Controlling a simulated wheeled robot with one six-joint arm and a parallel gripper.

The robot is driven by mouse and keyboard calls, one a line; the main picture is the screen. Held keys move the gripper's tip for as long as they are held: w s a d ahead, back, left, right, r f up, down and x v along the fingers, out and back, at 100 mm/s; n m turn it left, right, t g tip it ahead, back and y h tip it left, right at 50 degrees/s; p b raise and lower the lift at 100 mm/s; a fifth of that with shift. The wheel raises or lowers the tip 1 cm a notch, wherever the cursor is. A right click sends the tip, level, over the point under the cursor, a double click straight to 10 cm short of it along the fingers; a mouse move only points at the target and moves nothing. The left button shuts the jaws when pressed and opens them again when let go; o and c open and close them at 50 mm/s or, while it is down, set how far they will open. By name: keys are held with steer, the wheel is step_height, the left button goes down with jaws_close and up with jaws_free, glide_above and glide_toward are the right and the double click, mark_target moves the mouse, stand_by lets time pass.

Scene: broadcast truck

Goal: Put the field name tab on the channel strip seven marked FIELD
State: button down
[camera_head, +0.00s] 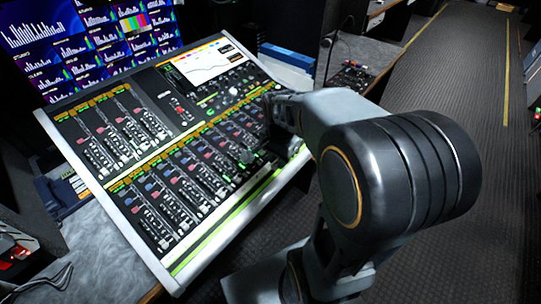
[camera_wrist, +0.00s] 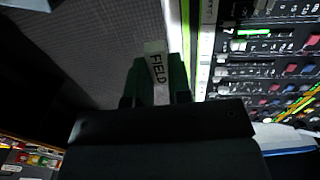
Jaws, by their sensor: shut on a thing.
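In the wrist view the field name tab (camera_wrist: 157,66) is a small pale piece with FIELD in dark letters. My gripper (camera_wrist: 158,82) is shut on it, with one dark green finger on each side. The tab stands off the left edge of the mixing console (camera_wrist: 205,60) in that view, apart from the channel strips. In the head view the console (camera_head: 188,262) slopes across the middle, and my arm reaches over its right end. The gripper and tab are mostly hidden there.
Monitors (camera_head: 88,40) with bright level displays stand behind the console. Blue binders (camera_head: 287,56) and a small dark panel (camera_head: 352,78) are beyond its right end. A grey desk top (camera_head: 100,245) lies at the left. The floor (camera_head: 460,90) at the right is clear.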

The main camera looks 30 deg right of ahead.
steer(key=w+d+f, duration=0.1)
steer(key=w+f, duration=0.1)
steer(key=w, duration=0.1)
steer(key=w+d+f, duration=0.1)
steer(key=w+f, duration=0.2)
steer(key=w+d+f, duration=0.1)
steer(key=w+f, duration=0.2)
steer(key=shift+w+d, duration=0.15)
steer(key=shift+w, duration=0.25)
steer(key=shift+w+f, duration=0.2)
steer(key=shift+f, duration=1.6)
steer(key=shift+f, duration=0.15)
steer(key=c, duration=1.1)
jaws_free()
steer(key=shift+d, duration=0.1)
steer(key=shift+o, duration=0.2)
steer(key=shift+r, duration=0.2)
